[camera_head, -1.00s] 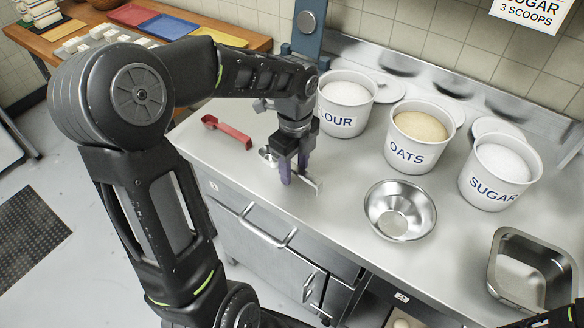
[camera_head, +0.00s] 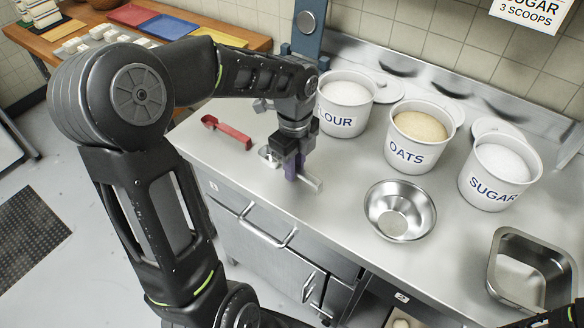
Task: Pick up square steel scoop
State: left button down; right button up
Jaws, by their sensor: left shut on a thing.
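The square steel scoop (camera_head: 311,183) lies at the counter's left part. Its steel end shows left of my left gripper and its handle end shows to the right. My left gripper (camera_head: 292,174) points down over the scoop's middle, with its purple fingertips shut on it. The gripper hides the middle of the scoop. I cannot tell whether the scoop is clear of the counter. Only a dark bit of what may be my right arm shows at the lower right edge, and the right gripper is not in view.
A red scoop (camera_head: 227,132) lies to the left. Tubs of flour (camera_head: 343,121), oats (camera_head: 405,152) and sugar (camera_head: 489,190) stand behind. The counter's front strip is clear.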

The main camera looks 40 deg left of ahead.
pick_arm(q)
notch_tip(320, 180, up, 10)
jog(key=shift+r+b, duration=0.1)
jog(key=shift+b, duration=0.25)
dwell(1.5)
